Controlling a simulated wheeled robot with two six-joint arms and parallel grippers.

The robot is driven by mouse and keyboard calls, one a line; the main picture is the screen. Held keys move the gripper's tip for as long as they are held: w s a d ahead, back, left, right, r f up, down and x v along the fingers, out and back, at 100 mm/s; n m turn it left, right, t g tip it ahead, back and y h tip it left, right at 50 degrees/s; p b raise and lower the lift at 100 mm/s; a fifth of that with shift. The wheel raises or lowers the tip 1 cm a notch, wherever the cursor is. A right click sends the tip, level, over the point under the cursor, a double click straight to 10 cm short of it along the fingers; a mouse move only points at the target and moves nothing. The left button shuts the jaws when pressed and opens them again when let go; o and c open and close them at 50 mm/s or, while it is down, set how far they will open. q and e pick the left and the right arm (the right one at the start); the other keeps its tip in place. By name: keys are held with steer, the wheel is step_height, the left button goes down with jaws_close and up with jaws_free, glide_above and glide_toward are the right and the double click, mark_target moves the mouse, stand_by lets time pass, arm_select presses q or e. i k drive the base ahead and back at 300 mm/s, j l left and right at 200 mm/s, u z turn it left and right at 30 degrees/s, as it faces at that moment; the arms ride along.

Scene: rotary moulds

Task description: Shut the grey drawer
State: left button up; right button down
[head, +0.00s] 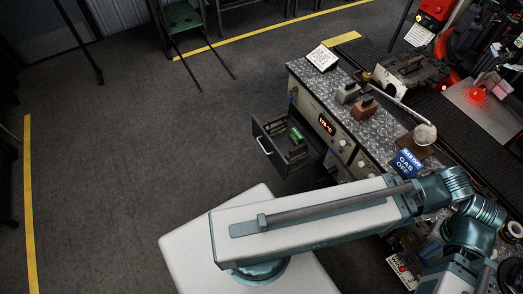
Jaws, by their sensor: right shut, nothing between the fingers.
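The grey drawer (264,137) stands pulled out from the left front of the metal-topped bench (375,138). Its handle (264,145) is on its outer front face, towards the left. Green and dark items (297,141) lie inside it. My right arm crosses the lower part of the view, below the drawer and apart from it. It bends at the right and runs out of the bottom edge, so the right gripper's fingers do not show. My left gripper is not in view either.
Two small blocks, one grey (348,93) and one brown (366,108), sit on the bench. A blue sign (407,163) stands near my arm. The floor left of the drawer is clear.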

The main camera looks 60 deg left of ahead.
mark_target(276, 148)
steer(key=k+u, duration=0.15)
steer(key=k, duration=0.3)
steer(key=u, duration=1.6)
steer(key=i+l+u, duration=0.1)
steer(key=i, duration=0.3)
steer(key=i+l+u, duration=0.1)
steer(key=i+l, duration=0.25)
steer(key=k+j+u, duration=0.3)
steer(key=i+l, duration=0.1)
